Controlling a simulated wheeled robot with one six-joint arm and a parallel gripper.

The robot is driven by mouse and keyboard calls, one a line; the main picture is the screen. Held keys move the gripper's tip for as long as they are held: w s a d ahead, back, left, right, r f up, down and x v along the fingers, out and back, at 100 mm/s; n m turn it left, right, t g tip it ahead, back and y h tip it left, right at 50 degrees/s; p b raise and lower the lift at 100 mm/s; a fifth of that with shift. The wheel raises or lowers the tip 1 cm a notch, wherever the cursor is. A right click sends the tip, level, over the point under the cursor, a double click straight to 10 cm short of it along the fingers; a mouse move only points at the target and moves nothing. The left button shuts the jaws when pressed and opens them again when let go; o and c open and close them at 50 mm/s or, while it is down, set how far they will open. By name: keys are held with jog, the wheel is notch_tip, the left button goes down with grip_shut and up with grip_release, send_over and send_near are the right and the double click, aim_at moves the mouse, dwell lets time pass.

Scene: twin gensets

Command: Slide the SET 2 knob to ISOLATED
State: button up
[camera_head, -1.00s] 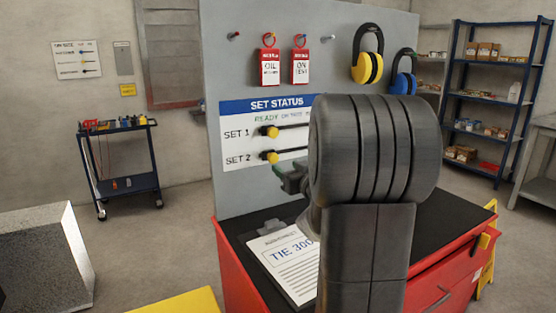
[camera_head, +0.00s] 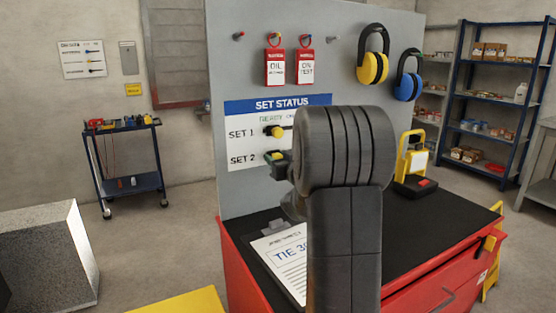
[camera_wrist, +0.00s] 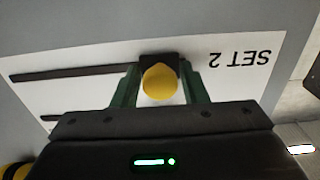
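The SET STATUS board (camera_head: 277,106) is on the grey upright panel, with a SET 1 row and a SET 2 row. The yellow SET 2 knob (camera_head: 276,156) is at the left end of its slot, beside its label, under the READY heading. In the upside-down wrist view the knob (camera_wrist: 160,82) sits on a dark block, with the slot running left. My gripper (camera_head: 282,164) is at the knob; in the wrist view its green fingers (camera_wrist: 160,88) stand open on either side of it. Contact is unclear. My arm hides the board's right part, including any ISOLATED heading.
The SET 1 knob (camera_head: 274,132) is just above, also at the left end. Red tags (camera_head: 275,68) and ear defenders (camera_head: 373,67) hang higher on the panel. A clipboard (camera_head: 281,262) lies on the red cabinet's black top (camera_head: 425,215), below my arm.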

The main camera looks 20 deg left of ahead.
grip_shut()
jog(key=w+d+p, duration=0.4)
jog(key=w+d, duration=0.2)
jog(key=shift+w, duration=0.35)
jog(key=o, duration=0.6)
grip_release()
jog(key=v, duration=1.4)
